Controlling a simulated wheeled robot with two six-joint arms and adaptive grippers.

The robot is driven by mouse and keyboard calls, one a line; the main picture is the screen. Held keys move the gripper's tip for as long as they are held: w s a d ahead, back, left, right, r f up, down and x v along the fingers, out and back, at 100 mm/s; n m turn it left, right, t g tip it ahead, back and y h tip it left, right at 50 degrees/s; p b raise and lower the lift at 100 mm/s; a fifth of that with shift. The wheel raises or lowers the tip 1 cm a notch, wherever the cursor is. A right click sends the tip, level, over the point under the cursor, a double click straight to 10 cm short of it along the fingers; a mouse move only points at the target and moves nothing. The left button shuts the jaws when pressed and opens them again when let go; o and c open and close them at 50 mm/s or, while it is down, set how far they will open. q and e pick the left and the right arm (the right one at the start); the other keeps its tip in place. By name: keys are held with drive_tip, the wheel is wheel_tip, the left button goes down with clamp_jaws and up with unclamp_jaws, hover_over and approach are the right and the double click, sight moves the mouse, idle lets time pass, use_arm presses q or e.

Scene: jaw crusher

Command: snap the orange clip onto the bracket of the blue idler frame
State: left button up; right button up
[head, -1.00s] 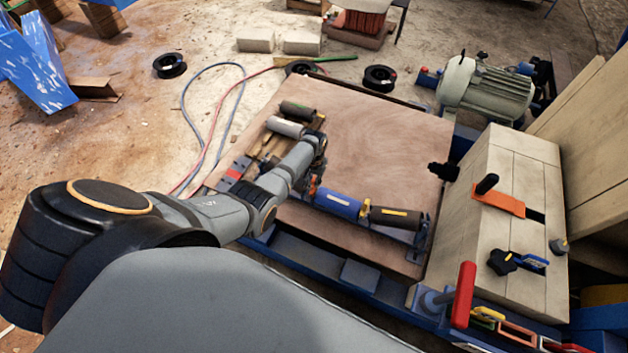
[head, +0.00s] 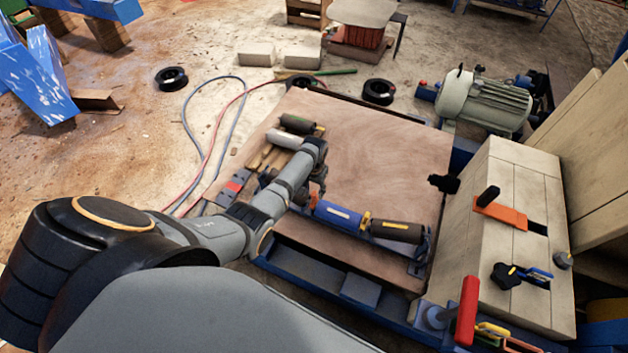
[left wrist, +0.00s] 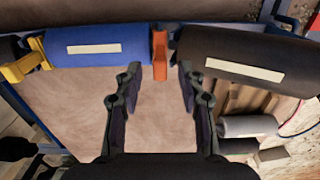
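The orange clip (left wrist: 160,56) stands upright between the blue roller (left wrist: 95,45) and a dark roller (left wrist: 245,58) in the left wrist view. In the head view the clip shows as a small orange spot (head: 312,202) at the left end of the blue roller (head: 338,215). My left gripper (left wrist: 157,72) is open and empty. Its fingertips are either side of the clip's lower end, with visible gaps. A blue rail (left wrist: 90,18) of the frame runs behind the rollers. I cannot tell whether the clip is seated on a bracket. My right gripper is not in view.
A yellow piece (left wrist: 25,65) is at the blue roller's other end. Another dark roller (head: 396,231) lies beyond it. A grey roller (head: 284,138) lies at the board's far left. The wooden board (head: 385,150) is largely clear. A pale crusher block (head: 515,240) stands at right.

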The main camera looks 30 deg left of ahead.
use_arm(q)
wheel_tip(320, 180, up, 9)
idle(0.5)
